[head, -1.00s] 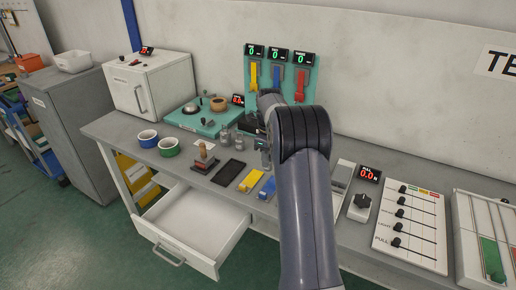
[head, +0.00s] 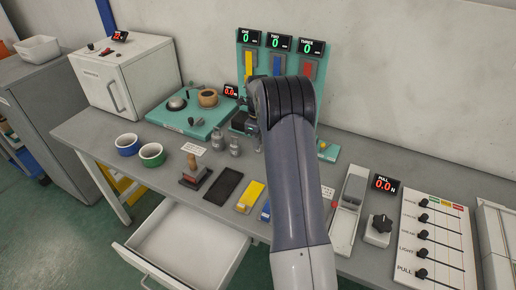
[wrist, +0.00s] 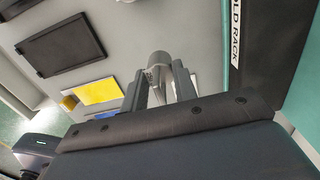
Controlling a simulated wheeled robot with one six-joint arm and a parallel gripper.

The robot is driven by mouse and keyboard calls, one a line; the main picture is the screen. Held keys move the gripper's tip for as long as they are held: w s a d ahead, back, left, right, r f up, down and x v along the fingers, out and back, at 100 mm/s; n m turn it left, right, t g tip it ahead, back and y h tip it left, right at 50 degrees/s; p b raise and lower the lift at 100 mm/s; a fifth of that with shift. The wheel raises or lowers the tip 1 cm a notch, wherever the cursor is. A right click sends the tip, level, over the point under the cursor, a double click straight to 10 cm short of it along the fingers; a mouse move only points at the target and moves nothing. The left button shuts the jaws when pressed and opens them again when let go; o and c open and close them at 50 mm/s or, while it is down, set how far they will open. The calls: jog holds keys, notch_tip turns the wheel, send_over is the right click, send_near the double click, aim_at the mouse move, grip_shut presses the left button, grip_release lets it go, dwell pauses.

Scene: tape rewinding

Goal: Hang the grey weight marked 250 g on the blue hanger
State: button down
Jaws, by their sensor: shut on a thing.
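The blue hanger (head: 277,65) is the middle one of three on the teal board, under a display marked TWO that reads 0. My gripper (wrist: 159,74) is shut on a grey weight (wrist: 160,60), whose rounded grey top shows between the fingers in the wrist view. No mark can be read on it. In the head view my arm hides the held weight and most of the gripper, which is in front of the board and below the hangers. Two other grey weights (head: 234,146) stand on the bench to the left of my arm.
A yellow hanger (head: 248,64) and a red hanger (head: 308,70) flank the blue one. A teal turntable unit (head: 192,117), blue and green cups (head: 151,155), a stamp (head: 194,174) and a black tray (head: 223,187) are on the bench. An open drawer (head: 180,255) juts out in front.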

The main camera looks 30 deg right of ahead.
jog(key=shift+f+p, duration=0.4)
jog(key=shift+f, duration=1.9)
jog(key=shift+f, duration=0.2)
jog(key=c, duration=1.1)
grip_release()
jog(key=shift+r, duration=0.1)
notch_tip(320, 180, up, 12)
jog(key=shift+r+b, duration=0.15)
jog(key=shift+b, duration=0.65)
